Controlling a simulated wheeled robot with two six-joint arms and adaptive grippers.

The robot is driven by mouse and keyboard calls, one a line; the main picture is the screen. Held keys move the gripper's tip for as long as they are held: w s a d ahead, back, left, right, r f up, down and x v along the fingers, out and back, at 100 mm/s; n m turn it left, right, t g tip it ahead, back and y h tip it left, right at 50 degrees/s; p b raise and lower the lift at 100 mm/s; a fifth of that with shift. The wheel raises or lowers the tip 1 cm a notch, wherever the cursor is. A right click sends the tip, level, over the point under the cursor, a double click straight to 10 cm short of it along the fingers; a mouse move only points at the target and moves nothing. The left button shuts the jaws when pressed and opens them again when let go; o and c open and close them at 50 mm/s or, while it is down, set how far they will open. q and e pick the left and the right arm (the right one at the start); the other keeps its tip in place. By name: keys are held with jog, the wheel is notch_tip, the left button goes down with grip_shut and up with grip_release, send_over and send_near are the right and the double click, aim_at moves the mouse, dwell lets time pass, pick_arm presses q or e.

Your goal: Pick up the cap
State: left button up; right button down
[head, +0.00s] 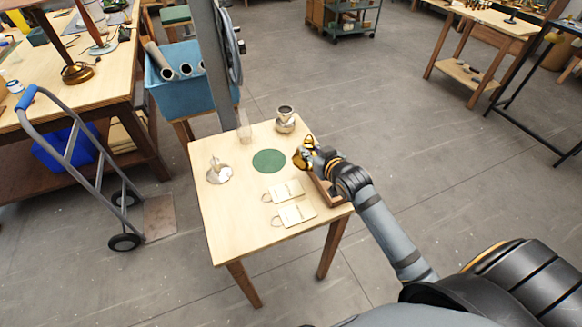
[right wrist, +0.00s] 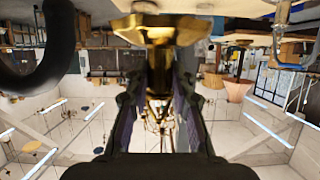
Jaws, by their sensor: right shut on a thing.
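My right gripper (head: 311,156) is over the right side of the small wooden table (head: 228,226). It is shut on a shiny brass piece, which looks like the cap (head: 300,158). In the right wrist view the cap (right wrist: 158,32) shows as a flared gold shape between the two fingers, its top cut off by the frame edge. The gripper is above a brown wooden tray (head: 327,193), partly hidden by my arm. I cannot tell whether the cap is clear of the tray. My left gripper is not in view.
A green round mat (head: 269,161) lies mid-table. A silver vase-like part (head: 285,120) stands behind it, a silver dish-like part (head: 219,174) to its left. Two pale tags (head: 286,191) (head: 296,214) lie in front. The table's front left is bare. A hand truck (head: 74,160) stands left.

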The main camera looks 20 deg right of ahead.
jog(key=shift+s+d+r, duration=0.1)
jog(key=shift+d+r, duration=0.2)
jog(key=shift+d, duration=0.35)
jog(key=shift+s+d+r, duration=0.1)
jog(key=shift+d+r, duration=0.2)
jog(key=shift+d, duration=0.35)
jog(key=shift+d+r, duration=0.3)
jog(key=shift+d, duration=0.35)
